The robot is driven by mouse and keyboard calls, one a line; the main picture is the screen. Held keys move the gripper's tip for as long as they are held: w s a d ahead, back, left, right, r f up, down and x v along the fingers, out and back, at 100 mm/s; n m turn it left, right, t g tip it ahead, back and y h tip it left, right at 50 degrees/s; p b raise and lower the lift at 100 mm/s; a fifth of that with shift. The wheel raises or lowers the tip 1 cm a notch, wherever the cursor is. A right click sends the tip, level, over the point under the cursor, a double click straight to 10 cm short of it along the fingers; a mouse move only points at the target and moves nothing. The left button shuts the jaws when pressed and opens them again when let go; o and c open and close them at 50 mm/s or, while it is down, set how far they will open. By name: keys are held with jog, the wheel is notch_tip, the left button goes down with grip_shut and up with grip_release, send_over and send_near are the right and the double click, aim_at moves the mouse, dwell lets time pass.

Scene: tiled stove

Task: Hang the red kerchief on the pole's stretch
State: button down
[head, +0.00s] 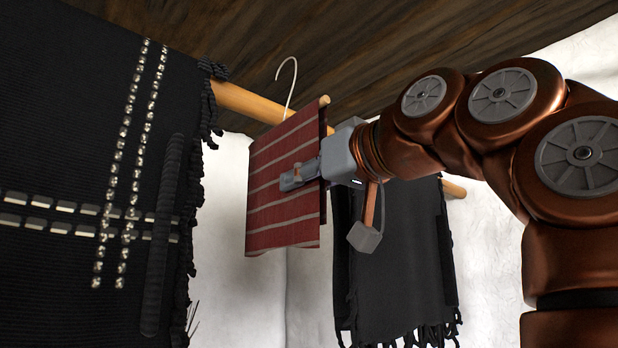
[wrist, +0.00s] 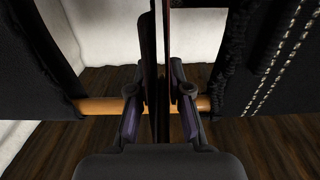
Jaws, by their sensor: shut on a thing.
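The red kerchief (head: 283,205), with pale stripes, hangs flat over a short wooden bar (head: 324,101) under a pale wire hook (head: 291,72). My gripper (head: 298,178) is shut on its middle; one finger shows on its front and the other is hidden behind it. The wooden pole (head: 240,101) passes behind the kerchief. The hook's curve stands above the pole in the head view; I cannot tell whether it is over it in depth. The pole's bare stretch also shows in the wrist view (wrist: 101,105).
A large black fringed cloth (head: 75,150) with metal studs hangs at the left. Another black fringed cloth (head: 405,260) hangs at the right, behind my gripper. The pole is bare between them. A plank ceiling (head: 330,35) is close above the hook.

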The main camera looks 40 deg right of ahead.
aim_at(324, 195)
jog(key=shift+w+d, duration=0.2)
jog(key=shift+w, duration=2)
jog(key=shift+w+d, duration=0.2)
jog(key=shift+w, duration=1.95)
jog(key=shift+f+b, duration=1.3)
jog(key=shift+f, duration=0.2)
jog(key=c, duration=1)
grip_release()
jog(key=shift+s, duration=0.15)
jog(key=s, duration=0.8)
jog(key=s+a, duration=0.1)
jog(key=s, duration=0.2)
jog(key=shift+s, duration=0.4)
